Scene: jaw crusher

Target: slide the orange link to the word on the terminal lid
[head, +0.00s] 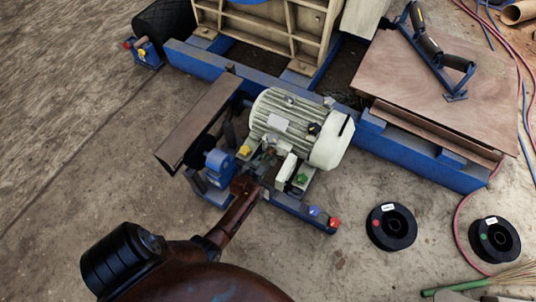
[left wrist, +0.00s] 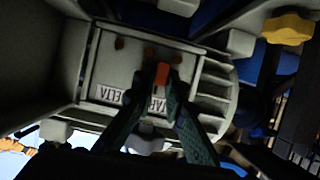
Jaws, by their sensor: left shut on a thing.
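In the left wrist view the orange link (left wrist: 162,74) is a small block on the pale terminal lid (left wrist: 135,70), between the tips of my left gripper (left wrist: 163,86). The two dark green fingers are shut on it. The lid carries two upside-down words: DELTA (left wrist: 112,96) at left, and one at right (left wrist: 157,104) partly covered by the fingers, with "AR" readable. The link is nearer the right word, above it in the picture. In the head view my left gripper (head: 264,184) is at the motor's terminal box; the link cannot be made out there.
The pale finned motor (head: 300,128) stands beside a blue frame (head: 425,158). A yellow knob (left wrist: 288,29) is at the wrist view's upper right. A blue bar with blue and red buttons (head: 318,216) lies below the motor. Two black spools (head: 391,226) stand on open ground at right.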

